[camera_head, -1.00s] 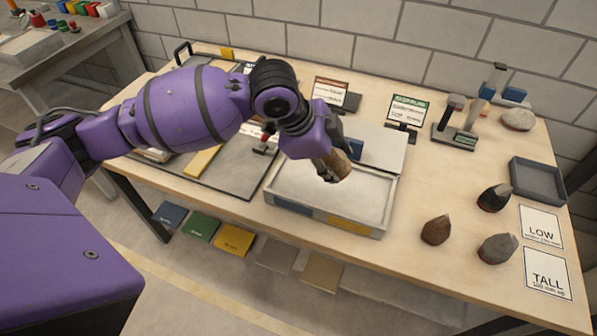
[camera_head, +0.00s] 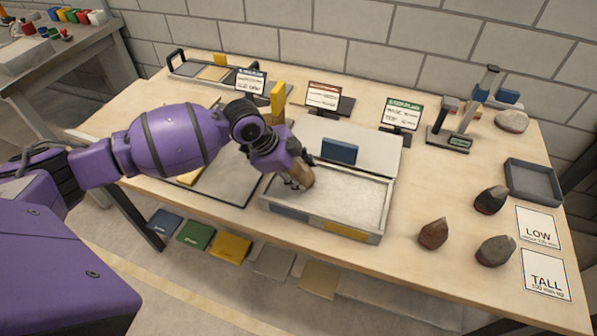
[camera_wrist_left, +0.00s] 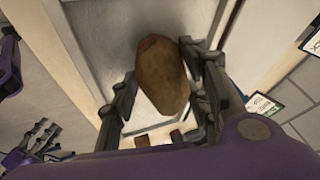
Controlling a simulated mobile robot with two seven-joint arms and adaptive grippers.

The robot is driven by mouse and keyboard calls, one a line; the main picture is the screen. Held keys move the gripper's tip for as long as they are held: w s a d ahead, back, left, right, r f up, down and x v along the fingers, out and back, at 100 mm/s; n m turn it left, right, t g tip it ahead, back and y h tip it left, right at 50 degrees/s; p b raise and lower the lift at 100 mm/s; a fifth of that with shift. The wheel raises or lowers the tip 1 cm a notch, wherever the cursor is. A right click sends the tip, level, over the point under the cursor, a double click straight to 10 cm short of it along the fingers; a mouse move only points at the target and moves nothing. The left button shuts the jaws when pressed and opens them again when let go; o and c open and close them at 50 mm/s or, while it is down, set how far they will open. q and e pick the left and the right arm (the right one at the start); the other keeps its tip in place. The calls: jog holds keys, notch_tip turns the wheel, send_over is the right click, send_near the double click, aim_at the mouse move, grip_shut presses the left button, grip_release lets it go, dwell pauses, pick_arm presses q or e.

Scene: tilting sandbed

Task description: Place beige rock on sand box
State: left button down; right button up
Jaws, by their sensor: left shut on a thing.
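The beige rock (camera_head: 302,174) is a brownish-tan stone held in my left gripper (camera_head: 292,174). In the left wrist view the same rock (camera_wrist_left: 162,78) sits between the two fingers of the left gripper (camera_wrist_left: 160,90), which are shut on it. The sand box (camera_head: 345,195) is a shallow pale tray of light sand, with a blue and a yellow label on its front. The rock is over the left part of the sand box. I cannot tell whether its lower end touches the sand. My right gripper is not in the head view.
A dark rock (camera_head: 490,200), a brown rock (camera_head: 433,233) and a grey rock (camera_head: 495,250) stand at the right near the LOW card (camera_head: 538,228) and TALL card (camera_head: 546,273). An empty grey tray (camera_head: 534,182) is behind them. A blue block (camera_head: 339,151) stands at the box's back edge.

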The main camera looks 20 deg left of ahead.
pick_arm(q)
jog(key=shift+w+r, duration=0.1)
jog(key=shift+r, duration=0.05)
jog(key=c, duration=1)
grip_release()
jog(key=shift+f, duration=0.25)
jog(key=shift+r, duration=0.2)
jog(key=v, duration=1.2)
jog(key=shift+p, duration=0.35)
